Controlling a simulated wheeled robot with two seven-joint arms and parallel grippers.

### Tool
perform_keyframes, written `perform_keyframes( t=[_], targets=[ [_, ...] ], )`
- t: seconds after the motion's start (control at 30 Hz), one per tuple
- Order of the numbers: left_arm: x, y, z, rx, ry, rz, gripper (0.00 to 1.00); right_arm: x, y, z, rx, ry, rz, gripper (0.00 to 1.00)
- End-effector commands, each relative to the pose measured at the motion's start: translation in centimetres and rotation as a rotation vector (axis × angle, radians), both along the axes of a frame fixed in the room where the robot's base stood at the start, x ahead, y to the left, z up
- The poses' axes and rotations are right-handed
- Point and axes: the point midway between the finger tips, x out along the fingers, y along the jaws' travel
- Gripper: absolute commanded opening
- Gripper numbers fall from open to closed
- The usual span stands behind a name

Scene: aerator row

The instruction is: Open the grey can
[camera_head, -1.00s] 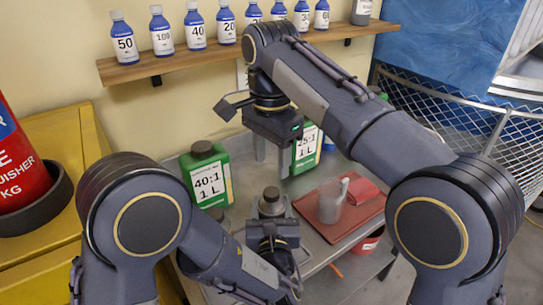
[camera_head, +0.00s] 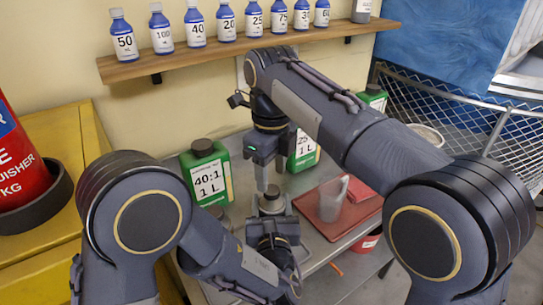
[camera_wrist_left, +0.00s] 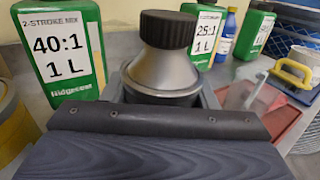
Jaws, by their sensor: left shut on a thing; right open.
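The grey can (camera_head: 270,204) has a conical shoulder and a black ribbed cap (camera_wrist_left: 167,30). It stands upright on the metal bench, and its shoulder shows close up in the left wrist view (camera_wrist_left: 162,72). My left gripper (camera_head: 272,222) is shut on the can's body from the front; its fingers hide the lower part. The cap is on the can. My right gripper (camera_head: 270,177) is open and empty, pointing down just above the cap. It seems apart from the cap, though the gap is hard to judge.
Green bottles marked 40:1 (camera_head: 207,174) and 25:1 (camera_head: 303,150) stand behind the can. A clear jug (camera_head: 331,200) and a red cloth (camera_head: 360,190) are on a red-brown tray (camera_head: 336,230) to the right. A wooden shelf (camera_head: 220,56) holds several blue bottles.

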Motion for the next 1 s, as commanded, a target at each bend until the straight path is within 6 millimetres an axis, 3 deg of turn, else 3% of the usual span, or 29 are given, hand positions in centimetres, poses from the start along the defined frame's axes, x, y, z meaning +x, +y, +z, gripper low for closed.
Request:
perform_keyframes(
  t=[0.1,0.3,0.63,1.0],
  targets=[
    [0.0,0.0,0.0,0.0,-0.001,0.0,0.0,-0.1,0.0,-1.9,-0.002,0.003,0.001,0.5],
    [0.0,0.0,0.0,0.0,-0.001,0.0,0.0,0.0,0.0,-3.6,-0.001,0.001,0.001,0.5],
    [0.0,0.0,0.0,0.0,-0.001,0.0,0.0,0.0,0.0,-3.9,0.0,0.0,0.002,0.49],
    [0.0,0.0,0.0,0.0,-0.001,0.0,0.0,0.0,0.0,-3.9,0.0,0.0,0.002,0.03]
  ],
)
